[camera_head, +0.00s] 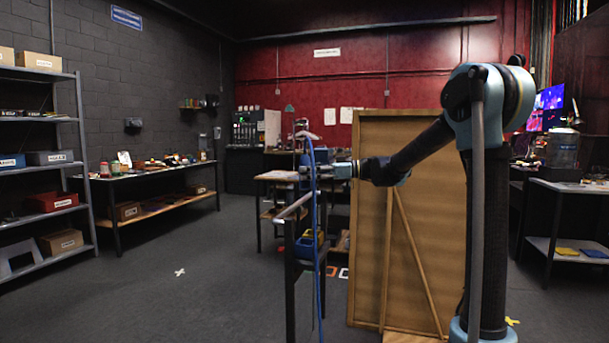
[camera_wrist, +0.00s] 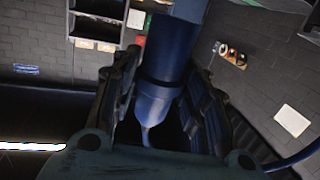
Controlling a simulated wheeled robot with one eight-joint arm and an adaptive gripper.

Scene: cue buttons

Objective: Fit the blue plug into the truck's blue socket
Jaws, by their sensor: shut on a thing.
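My gripper (camera_head: 308,171) is stretched out to the left, in the middle of the head view. In the wrist view, my gripper (camera_wrist: 165,100) is shut on the blue plug (camera_wrist: 165,60), a dark blue cylinder with a narrower collar and a tapered end. A finger lies on each side of the plug. A blue cable (camera_head: 317,225) hangs from near my gripper down towards the floor in the head view. In the wrist view a piece of blue cable (camera_wrist: 295,160) also shows at the lower right. I cannot make out the truck or its blue socket in either view.
A large wooden panel (camera_head: 437,220) stands upright behind my arm. A dark stand with a grey rail (camera_head: 294,206) is below my gripper. A blue bin (camera_head: 307,243) sits low beside it. Shelves (camera_head: 40,170) and a long bench (camera_head: 150,170) line the left; open floor lies between.

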